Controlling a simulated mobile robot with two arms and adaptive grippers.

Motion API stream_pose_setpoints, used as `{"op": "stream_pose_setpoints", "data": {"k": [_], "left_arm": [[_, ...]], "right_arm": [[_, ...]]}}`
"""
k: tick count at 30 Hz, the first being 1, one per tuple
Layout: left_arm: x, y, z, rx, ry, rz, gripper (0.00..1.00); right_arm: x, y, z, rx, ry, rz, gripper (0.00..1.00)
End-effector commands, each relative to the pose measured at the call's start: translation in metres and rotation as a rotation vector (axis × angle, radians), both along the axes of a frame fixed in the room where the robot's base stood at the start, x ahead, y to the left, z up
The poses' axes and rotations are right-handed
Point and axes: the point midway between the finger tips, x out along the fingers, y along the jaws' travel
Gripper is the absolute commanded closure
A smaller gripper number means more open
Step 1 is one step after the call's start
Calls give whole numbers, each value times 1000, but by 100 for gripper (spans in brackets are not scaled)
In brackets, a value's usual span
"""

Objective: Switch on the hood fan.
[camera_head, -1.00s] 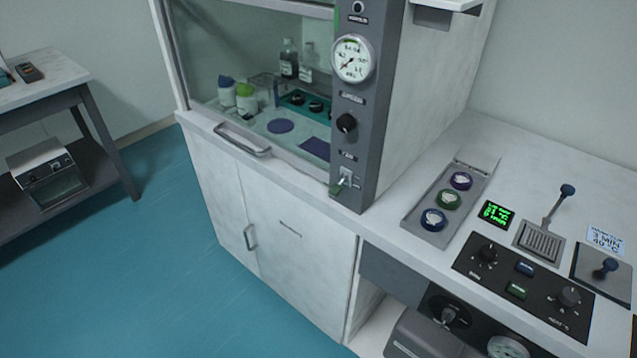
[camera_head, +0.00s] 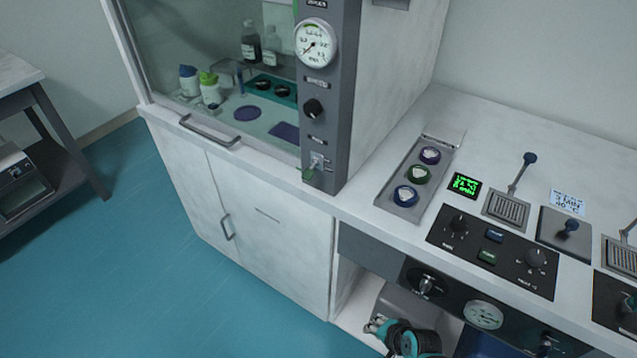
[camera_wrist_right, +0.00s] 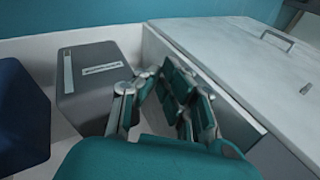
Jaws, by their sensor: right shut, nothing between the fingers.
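The fume hood's grey control column (camera_head: 335,120) stands at the middle top of the head view. Low on it, under a small label, is a toggle switch (camera_head: 314,166) whose green-tipped lever points down. Above the switch are a black knob (camera_head: 313,108) and a round gauge (camera_head: 315,42). My right gripper (camera_head: 378,327) is at the bottom edge of the head view, low in front of the bench and well below and to the right of the switch. It is shut and empty; its fingers also show in the wrist view (camera_wrist_right: 172,88). My left gripper is not in view.
The bench top (camera_head: 480,120) carries a tray (camera_head: 400,207) of round lids and a black control panel (camera_head: 493,252). The hood's sash handle (camera_head: 210,133) sticks out at the front. In the wrist view, a grey box (camera_wrist_right: 95,85) is beside the fingers. The floor (camera_head: 150,210) is clear at left.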

Motion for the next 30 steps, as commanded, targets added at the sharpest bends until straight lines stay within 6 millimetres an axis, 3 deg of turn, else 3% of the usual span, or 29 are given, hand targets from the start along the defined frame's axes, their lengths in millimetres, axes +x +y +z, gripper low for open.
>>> {"op": "stream_pose_setpoints", "data": {"k": [1, 3, 6, 10, 12, 16, 21, 30], "left_arm": [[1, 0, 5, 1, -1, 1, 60], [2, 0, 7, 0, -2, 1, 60], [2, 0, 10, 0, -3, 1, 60], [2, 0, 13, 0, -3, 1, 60], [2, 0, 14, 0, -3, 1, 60], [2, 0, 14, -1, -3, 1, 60], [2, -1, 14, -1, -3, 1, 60], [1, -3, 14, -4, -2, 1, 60]], "right_arm": [[29, 10, 50, 101, -36, -71, 100], [54, 22, 106, 235, -55, -152, 100], [74, 36, 180, 402, -70, -223, 100], [85, 53, 274, 618, -70, -283, 100], [91, 61, 308, 746, -45, -330, 100], [108, 68, 344, 946, 16, -422, 100], [124, 72, 369, 1113, 81, -499, 100], [126, 73, 374, 1146, 95, -513, 100]]}}
